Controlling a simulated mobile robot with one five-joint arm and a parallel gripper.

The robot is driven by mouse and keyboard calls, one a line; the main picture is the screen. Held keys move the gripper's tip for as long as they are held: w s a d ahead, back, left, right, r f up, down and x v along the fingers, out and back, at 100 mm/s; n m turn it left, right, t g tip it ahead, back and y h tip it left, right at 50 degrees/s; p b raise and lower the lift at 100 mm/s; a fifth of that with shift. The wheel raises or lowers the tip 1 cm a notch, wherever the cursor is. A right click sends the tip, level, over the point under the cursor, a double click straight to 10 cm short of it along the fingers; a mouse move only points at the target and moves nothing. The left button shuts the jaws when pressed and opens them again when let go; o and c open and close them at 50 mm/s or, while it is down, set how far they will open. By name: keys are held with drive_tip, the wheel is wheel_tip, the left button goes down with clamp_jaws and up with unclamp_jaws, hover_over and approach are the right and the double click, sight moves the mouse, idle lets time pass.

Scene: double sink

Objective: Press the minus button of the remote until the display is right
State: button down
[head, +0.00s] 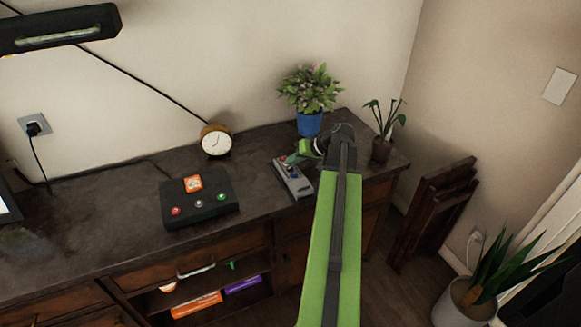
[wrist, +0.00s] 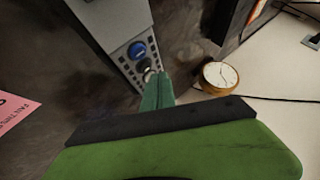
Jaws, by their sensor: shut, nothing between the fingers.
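The remote (head: 296,182) is a long grey device lying on the dark wooden desk, with coloured buttons too small to read in the head view. In the wrist view the remote (wrist: 115,27) shows a blue round button, a dark round button below it and rows of small dark keys. My gripper (head: 288,162) is shut and empty, its green fingers reaching down over the remote's far end. In the wrist view the gripper tips (wrist: 154,76) are at the remote's edge, by a small pale button; I cannot tell whether they touch. Which button is minus is not readable.
A black box (head: 216,205) with red, white and green buttons and an orange panel (head: 193,184) stands to the left. A round clock (head: 215,141) is behind it. A blue-potted plant (head: 309,122) and a small plant (head: 381,149) stand near my arm. A pink paper (wrist: 15,112) shows at left.

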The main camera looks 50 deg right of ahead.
sight(292, 169)
wheel_tip(292, 169, up, 5)
drive_tip(key=p, duration=0.5)
idle(0.3)
drive_tip(key=shift+w, duration=0.1)
idle(0.4)
